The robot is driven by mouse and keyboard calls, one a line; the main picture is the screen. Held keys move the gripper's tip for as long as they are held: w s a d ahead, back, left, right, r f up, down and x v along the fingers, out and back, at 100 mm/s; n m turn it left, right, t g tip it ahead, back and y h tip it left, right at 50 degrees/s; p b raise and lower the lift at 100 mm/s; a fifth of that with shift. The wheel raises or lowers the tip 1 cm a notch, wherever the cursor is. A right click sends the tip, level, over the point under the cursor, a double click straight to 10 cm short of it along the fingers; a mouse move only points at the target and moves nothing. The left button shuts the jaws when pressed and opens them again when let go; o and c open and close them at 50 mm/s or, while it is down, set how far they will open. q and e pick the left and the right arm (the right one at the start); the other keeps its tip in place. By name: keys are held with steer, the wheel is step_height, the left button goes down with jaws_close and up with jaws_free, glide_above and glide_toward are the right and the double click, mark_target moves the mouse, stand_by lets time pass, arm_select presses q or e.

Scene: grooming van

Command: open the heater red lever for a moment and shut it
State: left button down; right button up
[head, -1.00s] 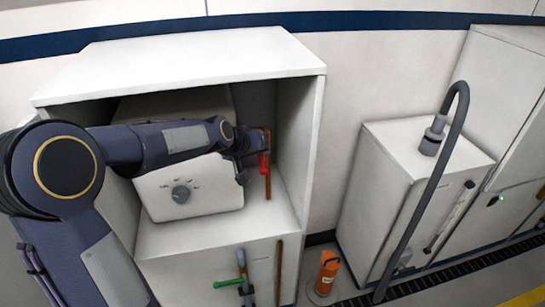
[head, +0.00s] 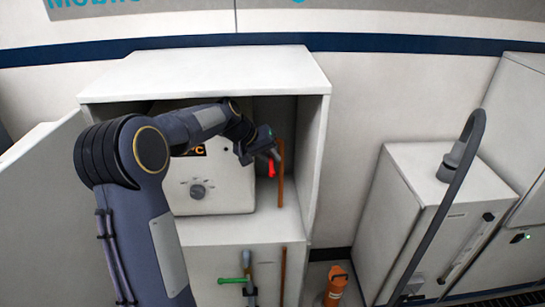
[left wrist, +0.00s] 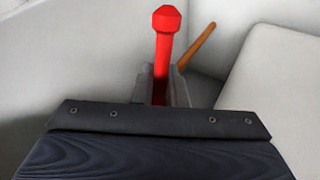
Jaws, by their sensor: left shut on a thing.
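The heater (head: 226,187) is a white box with a grey knob (head: 198,191), inside the open cabinet. The red lever (head: 271,169) shows at its right side, beside a copper-brown pipe (head: 281,180). My left gripper (head: 268,155) reaches in from the left and is shut on the red lever. In the left wrist view the red lever (left wrist: 167,38) stands out beyond the grey fingers (left wrist: 166,88), with its knobbed end free. The fingers hide the lever's lower part and its pivot. My right gripper is in neither view.
The cabinet's roof (head: 205,75) and right wall (head: 313,160) enclose my left forearm closely. A green lever (head: 233,281) sits on a pipe below. An orange object (head: 335,285) stands at lower right. A white cabinet with a grey hose (head: 448,190) is further right.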

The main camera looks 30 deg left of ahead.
arm_select(q)
steer(key=c, duration=1.6)
jaws_free()
steer(key=shift+o, duration=0.2)
steer(key=shift+r, duration=0.1)
steer(key=shift+s+a+r, duration=0.15)
steer(key=shift+s+r, duration=0.05)
steer(key=shift+r, duration=0.05)
steer(key=s+a+b, duration=0.3)
steer(key=s+a, duration=0.3)
steer(key=s, duration=0.4)
steer(key=shift+s+a, duration=0.15)
steer(key=shift+s, duration=0.1)
steer(key=shift+r, duration=0.1)
